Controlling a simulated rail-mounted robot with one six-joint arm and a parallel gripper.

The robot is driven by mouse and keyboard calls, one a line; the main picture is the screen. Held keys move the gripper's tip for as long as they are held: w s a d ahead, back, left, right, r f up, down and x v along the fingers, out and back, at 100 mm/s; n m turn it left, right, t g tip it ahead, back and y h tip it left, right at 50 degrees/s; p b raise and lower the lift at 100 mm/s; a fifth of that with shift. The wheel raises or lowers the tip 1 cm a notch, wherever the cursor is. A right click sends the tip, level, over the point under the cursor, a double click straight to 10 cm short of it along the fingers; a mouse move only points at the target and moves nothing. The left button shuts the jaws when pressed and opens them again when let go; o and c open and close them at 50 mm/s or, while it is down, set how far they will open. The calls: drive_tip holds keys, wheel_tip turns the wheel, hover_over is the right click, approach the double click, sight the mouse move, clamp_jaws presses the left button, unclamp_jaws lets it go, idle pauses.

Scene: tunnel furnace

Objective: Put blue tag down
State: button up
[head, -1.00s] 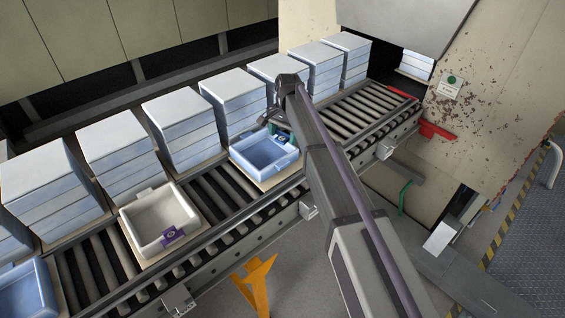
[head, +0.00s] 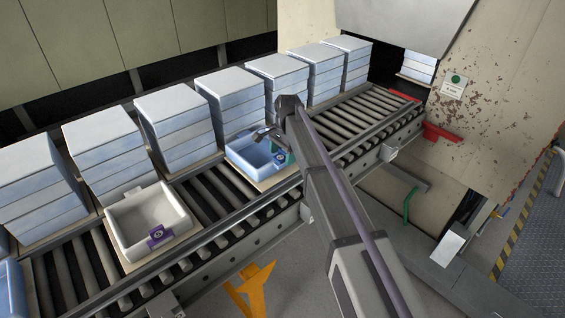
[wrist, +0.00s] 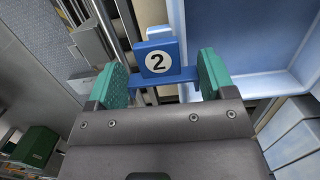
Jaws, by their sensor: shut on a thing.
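My gripper (wrist: 160,82) has green fingertips and is shut on the blue tag (wrist: 158,60), which bears a number 2 in a white circle. In the head view my gripper (head: 278,150) is at the right side of a blue tray (head: 240,153) on the roller conveyor. The tray (wrist: 245,40) also shows in the wrist view, where the tag overlaps the area beside its rim. I cannot tell whether the tag touches the tray. My arm partly hides this spot in the head view.
A white tray (head: 126,212) with a purple tag (head: 159,237) sits to the left on the rollers (head: 215,205). Tall stacks of blue trays (head: 232,105) line the far side. The furnace wall (head: 480,120) stands to the right.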

drive_tip(key=shift+f, duration=0.55)
drive_tip(key=o, duration=0.9)
drive_tip(key=shift+o, duration=0.2)
wheel_tip(320, 180, up, 13)
drive_tip(key=w+d+p, duration=0.1)
drive_tip(key=p, duration=1.1)
drive_tip(key=shift+d, duration=0.1)
drive_tip(key=s+d+n, duration=0.3)
drive_tip(key=s+d, duration=0.4)
drive_tip(key=s, duration=0.4)
drive_tip(key=s+d+n+t+h, duration=0.1)
drive_tip(key=s+d+n, duration=0.2)
drive_tip(key=s+d, duration=0.55)
drive_tip(key=s+d+n, duration=0.3)
drive_tip(key=s+d, duration=0.2)
drive_tip(key=s, duration=0.8)
wheel_tip(320, 180, down, 12)
drive_tip(key=b, duration=1.1)
drive_tip(key=shift+w+d, duration=0.15)
drive_tip(key=shift+w, duration=0.3)
